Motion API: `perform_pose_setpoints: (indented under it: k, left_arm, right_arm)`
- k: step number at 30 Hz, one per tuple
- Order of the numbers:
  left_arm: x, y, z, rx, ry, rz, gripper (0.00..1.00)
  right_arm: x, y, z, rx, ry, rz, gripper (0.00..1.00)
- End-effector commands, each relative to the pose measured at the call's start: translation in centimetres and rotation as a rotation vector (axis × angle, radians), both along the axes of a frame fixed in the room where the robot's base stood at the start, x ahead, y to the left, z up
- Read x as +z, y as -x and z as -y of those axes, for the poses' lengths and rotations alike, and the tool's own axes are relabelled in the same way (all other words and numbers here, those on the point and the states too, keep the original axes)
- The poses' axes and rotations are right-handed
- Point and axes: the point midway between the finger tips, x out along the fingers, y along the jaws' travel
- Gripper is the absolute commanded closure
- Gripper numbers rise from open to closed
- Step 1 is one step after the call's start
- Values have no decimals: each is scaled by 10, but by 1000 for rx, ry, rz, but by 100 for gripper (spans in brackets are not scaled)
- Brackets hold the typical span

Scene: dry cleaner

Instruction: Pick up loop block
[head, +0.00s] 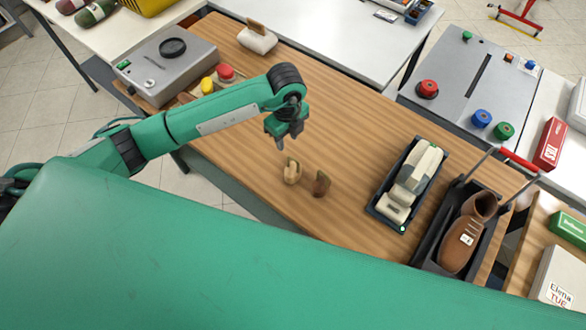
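A small tan block with a rounded, loop-like shape (292,171) stands on the wooden table (240,130) near its front edge. It looks like the loop block, but its details are too small to be sure. A darker brown block (321,184) stands just to its right. My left gripper (281,142) points down above and slightly behind the tan block in the picture, apart from it. The fingers are too small and overlapped to show whether they are open. My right gripper is not in view.
A dark tray (376,212) with pale blocks lies to the right. Beyond it, a black holder (428,262) carries a brown shoe (462,240). A grey box (190,60) and red and yellow knobs (225,72) are at the left. The table's middle is clear.

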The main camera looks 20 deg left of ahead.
Motion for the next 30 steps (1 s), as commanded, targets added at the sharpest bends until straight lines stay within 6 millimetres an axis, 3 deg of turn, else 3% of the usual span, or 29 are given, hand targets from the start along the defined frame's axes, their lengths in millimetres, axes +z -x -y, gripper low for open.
perform_pose_setpoints:
  k: [6,11,19,24,30]
  left_arm:
    - [-33,1,1,-1,2,-3,64]
    - [-43,2,1,-3,2,-1,64]
    - [-68,12,7,-3,3,-4,64]
    - [-89,11,7,-3,4,-2,64]
    - [-95,11,6,-4,3,-1,64]
  right_arm:
    - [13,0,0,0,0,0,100]
    - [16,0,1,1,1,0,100]
    - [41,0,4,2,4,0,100]
    - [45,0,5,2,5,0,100]
    - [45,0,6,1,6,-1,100]
